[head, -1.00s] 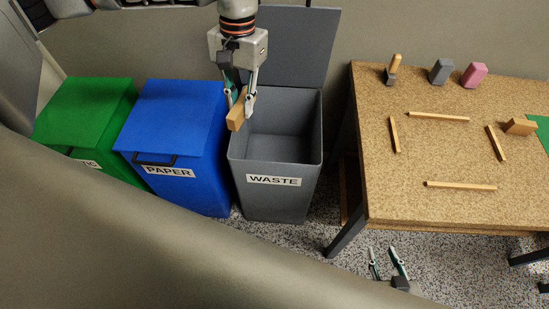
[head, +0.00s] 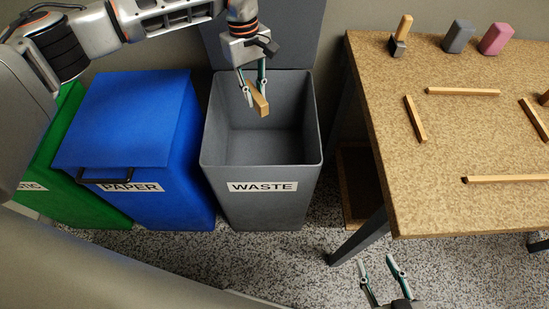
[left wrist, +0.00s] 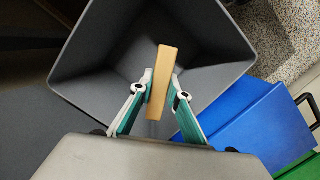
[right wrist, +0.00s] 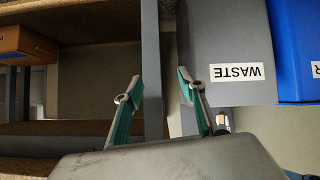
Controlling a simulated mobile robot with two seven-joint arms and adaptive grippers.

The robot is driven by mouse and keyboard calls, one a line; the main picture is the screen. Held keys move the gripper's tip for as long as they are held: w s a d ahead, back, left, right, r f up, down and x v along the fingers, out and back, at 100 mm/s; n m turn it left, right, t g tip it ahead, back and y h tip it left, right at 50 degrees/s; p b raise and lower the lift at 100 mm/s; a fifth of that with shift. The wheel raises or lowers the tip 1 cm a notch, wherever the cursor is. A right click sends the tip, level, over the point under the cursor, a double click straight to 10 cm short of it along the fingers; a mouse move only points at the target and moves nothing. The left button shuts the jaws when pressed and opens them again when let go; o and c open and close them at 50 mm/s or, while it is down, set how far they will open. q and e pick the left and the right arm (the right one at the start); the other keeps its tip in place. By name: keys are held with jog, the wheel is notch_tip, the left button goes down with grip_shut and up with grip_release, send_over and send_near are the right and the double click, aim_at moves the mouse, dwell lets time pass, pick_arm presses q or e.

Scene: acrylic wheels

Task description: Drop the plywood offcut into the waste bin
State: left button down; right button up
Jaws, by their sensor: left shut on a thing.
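The plywood offcut (head: 260,102), a small tan block, is held between the fingers of my left gripper (head: 255,88). In the head view it is over the open mouth of the grey waste bin (head: 262,205), whose lid is raised behind. In the left wrist view the offcut (left wrist: 163,80) is between the shut fingers, with the inside of the bin (left wrist: 110,35) beneath. My right gripper (head: 383,283) is open and empty, low in front of the table. In the right wrist view its fingers (right wrist: 158,92) are apart, with the bin (right wrist: 225,30) beyond.
A blue paper bin (head: 140,120) and a green bin (head: 70,200) stand left of the waste bin. A cork-topped table (head: 440,130) at the right carries wooden strips, a brush-like tool (head: 402,32), a grey block (head: 459,36) and a pink block (head: 496,39).

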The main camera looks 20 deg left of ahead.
pick_arm(q)
notch_tip(320, 180, down, 5)
jog(key=shift+f+b, duration=0.15)
jog(key=shift+b, duration=0.9)
jog(key=shift+f, duration=0.3)
jog(key=c, duration=1.8)
grip_release()
jog(key=shift+r, duration=0.1)
jog(key=shift+c, duration=0.2)
pick_arm(e)
jog(key=a, duration=0.1)
jog(key=w+a+r, duration=0.1)
jog(key=shift+w+a+r+m+t+y, duration=0.1)
jog(key=shift+a+r+m+t+y, duration=0.2)
jog(key=shift+a+y, duration=0.1)
pick_arm(q)
jog(key=r, duration=0.4)
jog(key=a+r, duration=0.1)
jog(key=r, duration=0.3)
jog(key=w+r, duration=0.1)
jog(key=r, duration=0.2)
jog(key=shift+w+a+r, duration=0.1)
jog(key=shift+a+r, duration=0.05)
jog(key=shift+r, duration=0.25)
pick_arm(e)
jog(key=shift+f, duration=0.1)
